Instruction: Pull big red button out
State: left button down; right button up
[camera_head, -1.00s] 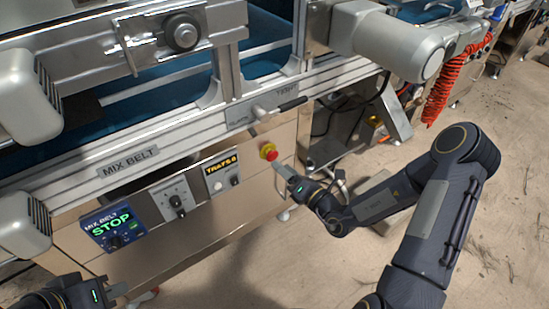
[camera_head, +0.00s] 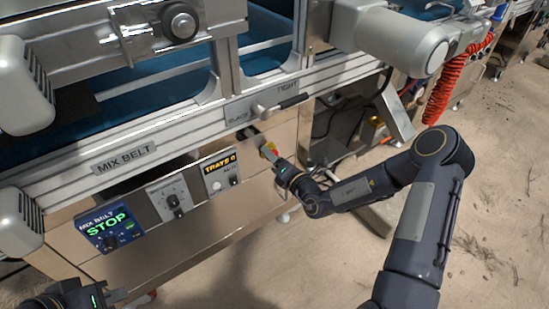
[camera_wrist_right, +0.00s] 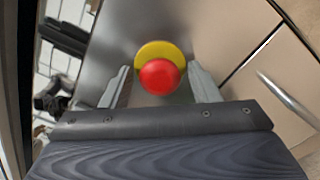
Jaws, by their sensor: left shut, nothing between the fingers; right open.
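The big red button (camera_wrist_right: 159,78) has a round red head on a yellow collar (camera_wrist_right: 160,50) on the machine's metal side panel. In the head view the button (camera_head: 269,148) is partly hidden by my right gripper (camera_head: 267,151). In the right wrist view my right gripper (camera_wrist_right: 159,86) is open, with one finger on each side of the red head. Gaps show between the fingers and the head. My left gripper (camera_head: 118,296) is shut and empty at the lower left of the head view, away from the button.
Left of the button are a TRAYS panel (camera_head: 220,172), a knob panel (camera_head: 173,197) and a MIX BELT screen reading STOP (camera_head: 110,228). A lever handle (camera_head: 280,106) juts from the rail above the button. Open floor (camera_head: 330,255) lies to the right.

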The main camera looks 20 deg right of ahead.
grip_shut()
jog(key=shift+s+d+f+p, duration=0.15)
jog(key=shift+s+p, duration=0.4)
jog(key=shift+p, duration=0.55)
grip_release()
jog(key=shift+d, duration=0.1)
jog(key=shift+s, duration=0.1)
jog(key=p+v, duration=0.2)
jog(key=v, duration=0.5)
jog(key=shift+s+d, duration=0.15)
jog(key=shift+s, duration=0.2)
